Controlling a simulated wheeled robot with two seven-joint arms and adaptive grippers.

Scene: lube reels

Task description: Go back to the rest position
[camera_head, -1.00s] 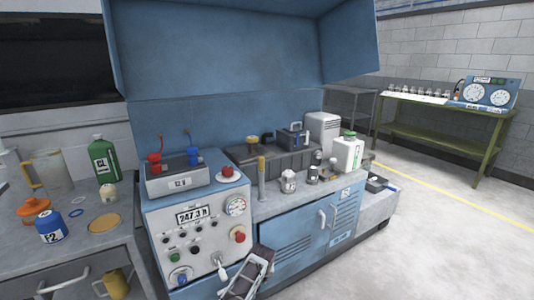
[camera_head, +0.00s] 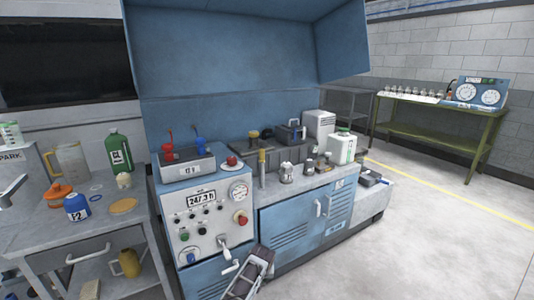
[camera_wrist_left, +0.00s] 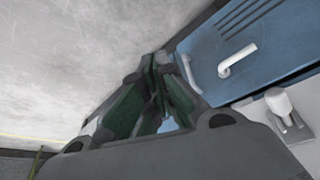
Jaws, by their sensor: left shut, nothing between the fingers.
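My left gripper (camera_head: 260,256) shows at the bottom of the head view, in front of the lower part of the grey control panel (camera_head: 190,240) and the blue cabinet. In the left wrist view its fingers (camera_wrist_left: 158,75) are together with nothing between them. The blue cabinet door with its white handle (camera_wrist_left: 238,60) and a white lever (camera_wrist_left: 280,105) on the panel show right of the fingers there. My right gripper is in neither view.
A white jug (camera_head: 342,147) stands on the bench. The floor (camera_head: 420,230) at the right is clear.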

